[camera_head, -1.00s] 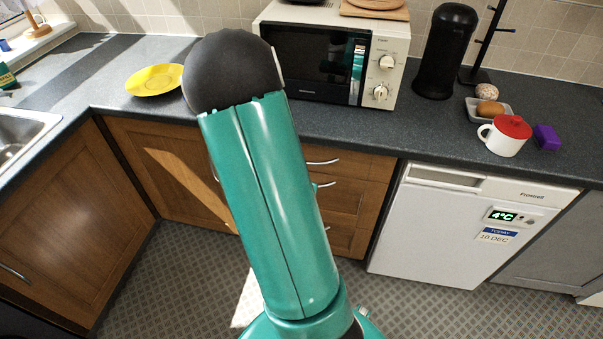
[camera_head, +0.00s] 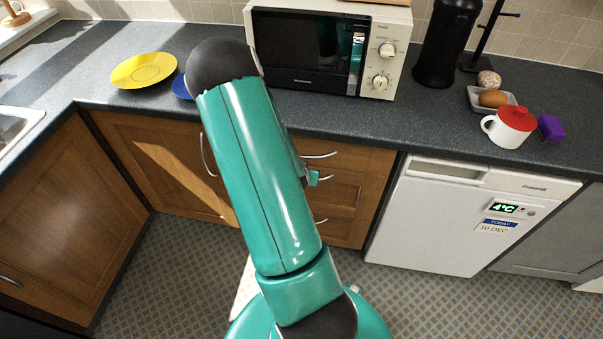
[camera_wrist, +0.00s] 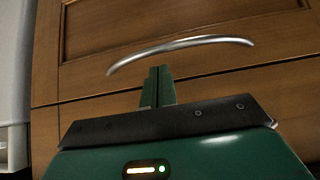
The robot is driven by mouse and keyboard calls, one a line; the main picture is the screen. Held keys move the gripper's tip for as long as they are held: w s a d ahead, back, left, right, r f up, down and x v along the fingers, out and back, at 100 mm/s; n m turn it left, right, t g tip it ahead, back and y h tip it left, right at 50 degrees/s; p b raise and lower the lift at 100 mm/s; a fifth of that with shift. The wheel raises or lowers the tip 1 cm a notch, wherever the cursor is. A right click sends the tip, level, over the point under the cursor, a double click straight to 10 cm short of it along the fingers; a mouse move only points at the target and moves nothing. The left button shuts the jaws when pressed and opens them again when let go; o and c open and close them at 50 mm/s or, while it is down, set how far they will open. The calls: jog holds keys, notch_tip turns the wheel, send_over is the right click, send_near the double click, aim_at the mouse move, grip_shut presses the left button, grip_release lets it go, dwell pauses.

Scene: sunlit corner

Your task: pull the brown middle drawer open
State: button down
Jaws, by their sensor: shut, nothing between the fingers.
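The brown middle drawer (camera_head: 368,192) sits in the wooden drawer stack left of the white fridge and looks closed. My arm hides the drawer's left part. In the wrist view, a curved silver handle (camera_wrist: 185,43) crosses a brown drawer front. My gripper (camera_wrist: 160,72) has its green fingers together and empty, with the tips just below the handle in that picture. I cannot tell whether they touch it.
Other drawer handles show above (camera_head: 319,156) and below (camera_head: 321,221). The fridge (camera_head: 440,215) stands right of the drawers. The counter above holds a microwave (camera_head: 305,50), a yellow plate (camera_head: 143,71) and a red-lidded white mug (camera_head: 510,127). The tiled floor in front is clear.

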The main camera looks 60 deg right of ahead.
jog(key=shift+x, duration=1.65)
jog(key=shift+a, duration=0.15)
